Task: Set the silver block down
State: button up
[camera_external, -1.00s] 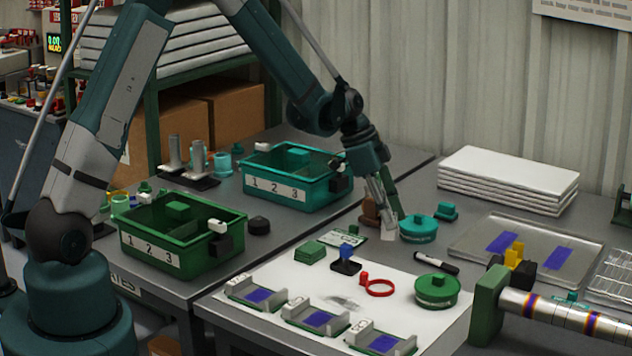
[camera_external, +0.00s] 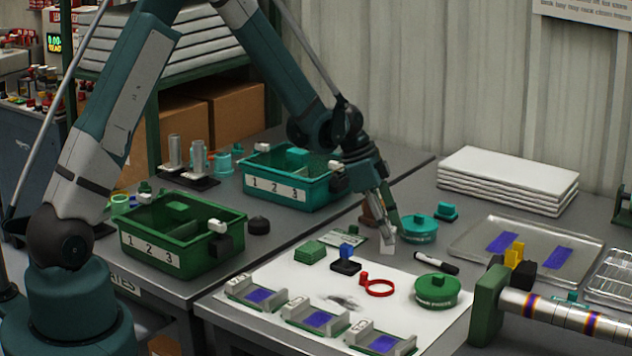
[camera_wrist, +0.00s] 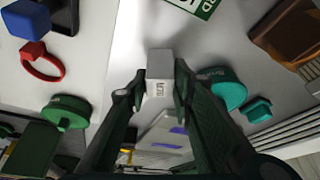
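The silver block (camera_wrist: 160,76) is a small grey cuboid with dark marks on one face, seen between my fingertips in the wrist view. My gripper (camera_external: 386,226) is shut on it, with a finger on each side. In the external view the block (camera_external: 386,236) shows as a pale shape at the fingertips, above the back right edge of the white sheet. I cannot tell whether its underside touches the surface.
A teal round tin (camera_external: 418,229) stands just right of my gripper, with a brown block (camera_external: 371,210) behind it. The white sheet (camera_external: 330,275) has bare room.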

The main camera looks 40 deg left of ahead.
jog(key=shift+o, duration=1.3)
jog(key=shift+r, duration=0.1)
jog(key=shift+r, duration=0.15)
jog(key=p+v, duration=0.2)
jog(key=v, duration=0.9)
jog(key=shift+s+a+r+p, duration=0.15)
jog(key=shift+a+r+p, duration=0.1)
jog(key=shift+r+p, duration=0.1)
